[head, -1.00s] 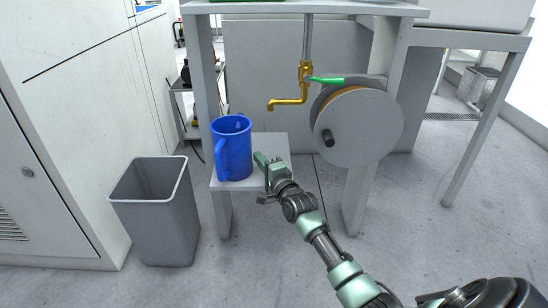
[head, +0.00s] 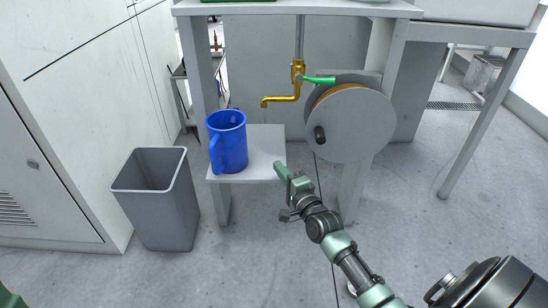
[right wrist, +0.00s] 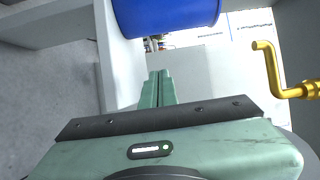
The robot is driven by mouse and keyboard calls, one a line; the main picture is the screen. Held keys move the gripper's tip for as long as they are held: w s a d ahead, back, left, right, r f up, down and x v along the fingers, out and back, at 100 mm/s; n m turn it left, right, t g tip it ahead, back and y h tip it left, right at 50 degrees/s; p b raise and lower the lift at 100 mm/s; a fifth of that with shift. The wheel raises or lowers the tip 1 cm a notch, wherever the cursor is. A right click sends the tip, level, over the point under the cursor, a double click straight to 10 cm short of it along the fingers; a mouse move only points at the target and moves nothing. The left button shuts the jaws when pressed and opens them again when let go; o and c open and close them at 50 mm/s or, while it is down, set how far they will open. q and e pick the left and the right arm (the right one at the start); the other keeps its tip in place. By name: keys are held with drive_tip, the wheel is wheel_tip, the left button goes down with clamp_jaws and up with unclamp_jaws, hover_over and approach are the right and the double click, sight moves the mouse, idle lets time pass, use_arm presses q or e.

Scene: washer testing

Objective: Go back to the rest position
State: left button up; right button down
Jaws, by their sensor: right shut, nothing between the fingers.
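My right gripper (head: 280,168) is shut and empty in the head view, just off the right front corner of the small grey shelf (head: 262,150). In the right wrist view its fingers (right wrist: 158,78) are together with nothing between them. A blue pitcher (head: 230,143) stands upright on the left of the shelf, apart from the gripper. Its lower part also shows at the top of the right wrist view (right wrist: 165,14). My left gripper is not in view.
A brass tap (head: 284,98) with a green lever hangs above the shelf, beside a grey hose reel (head: 350,125). A grey bin (head: 160,205) stands on the floor at left, near a white cabinet (head: 60,110). The floor in front of the shelf is clear.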

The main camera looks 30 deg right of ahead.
drive_tip(key=shift+s, duration=0.35)
